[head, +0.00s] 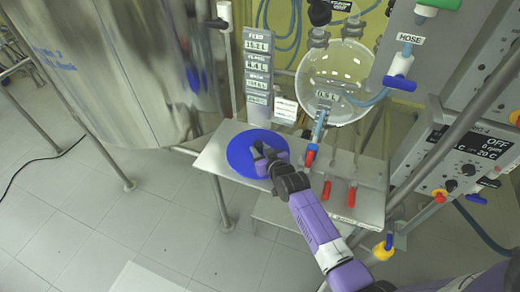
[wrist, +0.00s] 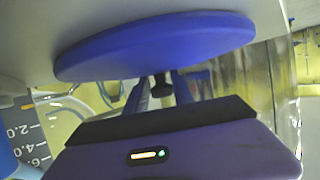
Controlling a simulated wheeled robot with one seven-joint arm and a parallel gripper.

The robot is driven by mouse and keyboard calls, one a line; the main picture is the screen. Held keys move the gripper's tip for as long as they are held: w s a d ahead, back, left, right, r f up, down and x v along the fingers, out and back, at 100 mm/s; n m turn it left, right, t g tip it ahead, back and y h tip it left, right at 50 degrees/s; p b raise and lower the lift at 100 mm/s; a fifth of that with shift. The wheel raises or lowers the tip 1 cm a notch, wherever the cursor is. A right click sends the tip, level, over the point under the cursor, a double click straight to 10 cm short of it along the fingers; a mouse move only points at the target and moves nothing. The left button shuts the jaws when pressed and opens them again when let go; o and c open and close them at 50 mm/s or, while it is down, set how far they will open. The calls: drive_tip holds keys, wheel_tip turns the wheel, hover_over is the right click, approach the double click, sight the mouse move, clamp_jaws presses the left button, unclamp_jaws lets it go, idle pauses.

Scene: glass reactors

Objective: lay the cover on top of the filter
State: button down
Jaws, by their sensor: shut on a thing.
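The cover, a round blue disc (head: 240,158), lies roughly level over the left part of the grey metal shelf in the head view. It fills the upper part of the wrist view (wrist: 155,45). My gripper (head: 262,158) is above the disc's middle. In the wrist view my gripper (wrist: 163,88) has its fingers closed around a small dark knob at the middle of the cover. No filter can be made out; whatever is directly under the cover is hidden. I cannot tell whether the cover touches anything below it.
The grey shelf (head: 213,158) also carries red-handled valves (head: 326,188) to the right. A round glass vessel (head: 338,85) hangs behind. A large steel tank (head: 110,70) stands close on the left. Control boxes (head: 465,155) are at the right. Floor is clear at front left.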

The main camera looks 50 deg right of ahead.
drive_tip(key=c, duration=1.1)
unclamp_jaws()
drive_tip(key=shift+f, duration=0.1)
drive_tip(key=shift+o, duration=0.2)
